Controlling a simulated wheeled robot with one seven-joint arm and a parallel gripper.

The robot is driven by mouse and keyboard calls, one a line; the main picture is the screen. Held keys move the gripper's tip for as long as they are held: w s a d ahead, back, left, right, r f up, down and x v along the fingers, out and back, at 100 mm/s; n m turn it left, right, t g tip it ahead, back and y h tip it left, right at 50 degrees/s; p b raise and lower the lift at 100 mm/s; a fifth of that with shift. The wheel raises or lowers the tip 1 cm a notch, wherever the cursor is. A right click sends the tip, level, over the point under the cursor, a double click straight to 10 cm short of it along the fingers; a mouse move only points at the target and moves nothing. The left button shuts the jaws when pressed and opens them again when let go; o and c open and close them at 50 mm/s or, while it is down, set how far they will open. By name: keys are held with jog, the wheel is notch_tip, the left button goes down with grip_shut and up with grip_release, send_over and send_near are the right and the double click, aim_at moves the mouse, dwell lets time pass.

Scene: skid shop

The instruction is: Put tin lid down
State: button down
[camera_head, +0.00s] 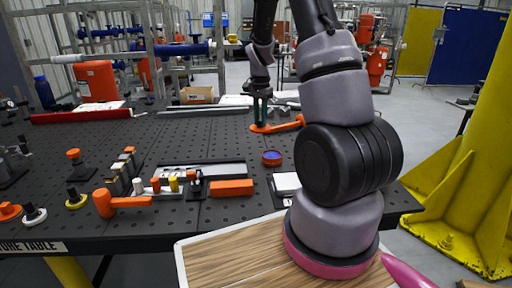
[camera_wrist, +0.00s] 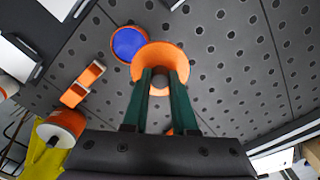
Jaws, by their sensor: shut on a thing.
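The round orange piece in my gripper (camera_head: 261,119), which I take to be the tin lid (camera_head: 257,129), is over the far middle of the black perforated table. In the wrist view the lid (camera_wrist: 153,53) sits between the green fingertips of my gripper (camera_wrist: 160,74), which are shut on it. The fingers hide part of it. A round tin (camera_head: 272,157) with a blue inside and an orange rim stands nearer on the table. In the wrist view this tin (camera_wrist: 129,43) is just left of the lid, partly overlapped by it. I cannot tell the lid's height above the table.
An orange block (camera_head: 231,188) and a rack of small parts (camera_head: 165,187) lie nearer on the table (camera_head: 215,220). An orange handle (camera_head: 299,121) shows just right of the lid. A yellow post (camera_head: 470,140) stands at the right. Bare perforated surface lies left of the lid.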

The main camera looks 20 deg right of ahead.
jog(key=w+a+f, duration=0.1)
jog(key=f, duration=0.1)
jog(key=w+a+f, duration=0.1)
jog(key=w+f, duration=0.1)
jog(key=w+a+f, duration=0.1)
jog(key=w+f, duration=0.1)
jog(key=shift+a+f, duration=0.15)
jog(key=shift+f, duration=2.6)
jog(key=shift+f, duration=0.1)
jog(key=c, duration=0.7)
grip_release()
